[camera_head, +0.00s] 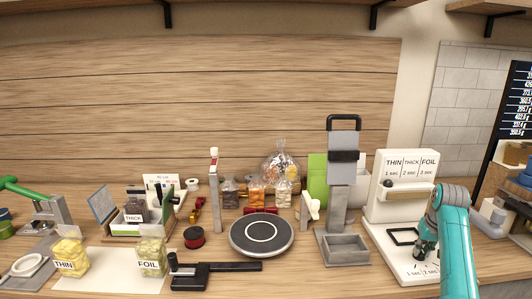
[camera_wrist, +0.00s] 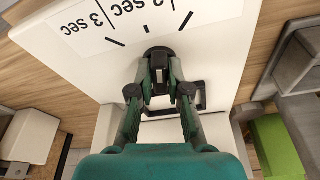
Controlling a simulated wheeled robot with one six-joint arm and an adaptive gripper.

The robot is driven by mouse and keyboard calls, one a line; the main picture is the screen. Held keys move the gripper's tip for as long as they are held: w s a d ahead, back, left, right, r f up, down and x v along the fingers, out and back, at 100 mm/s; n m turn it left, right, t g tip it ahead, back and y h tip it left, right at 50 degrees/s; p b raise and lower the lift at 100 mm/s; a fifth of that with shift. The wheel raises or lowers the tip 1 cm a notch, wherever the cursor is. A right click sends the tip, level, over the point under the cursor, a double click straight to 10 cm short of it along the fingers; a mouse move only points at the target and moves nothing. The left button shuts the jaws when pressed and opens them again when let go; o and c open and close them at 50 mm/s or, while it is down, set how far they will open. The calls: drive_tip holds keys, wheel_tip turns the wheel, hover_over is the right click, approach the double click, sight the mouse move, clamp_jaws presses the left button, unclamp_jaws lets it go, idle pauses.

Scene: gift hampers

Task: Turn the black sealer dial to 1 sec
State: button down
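The white sealer (camera_head: 398,215) stands at the right of the bench, with a sign pairing THIN, THICK and FOIL with 1, 2 and 3 sec. Its base carries a time scale (camera_head: 422,272). In the wrist view the black dial (camera_wrist: 159,53) sits beside tick marks and upside-down "sec" labels (camera_wrist: 105,18); the 1 sec label is not readable there. My gripper (camera_wrist: 160,70) has its two fingertips parted, one on each side of the dial. Whether they press on it I cannot tell. In the head view my gripper (camera_head: 426,248) hides the dial. Where the dial points is unclear.
A black frame (camera_head: 404,236) lies on the sealer base close to my gripper. A grey stand (camera_head: 342,245) is left of the sealer. A round turntable (camera_head: 261,233), a THIN bag (camera_head: 68,258) and a FOIL bag (camera_head: 151,258) are farther left.

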drive_tip(key=m+h, duration=0.1)
drive_tip(key=m, duration=0.3)
drive_tip(key=shift+a, duration=0.1)
drive_tip(key=shift+g, duration=0.3)
drive_tip(key=shift+w+a+m, duration=0.1)
drive_tip(key=shift+m, duration=1.4)
drive_tip(key=c, duration=1.1)
unclamp_jaws()
drive_tip(key=shift+r, duration=0.1)
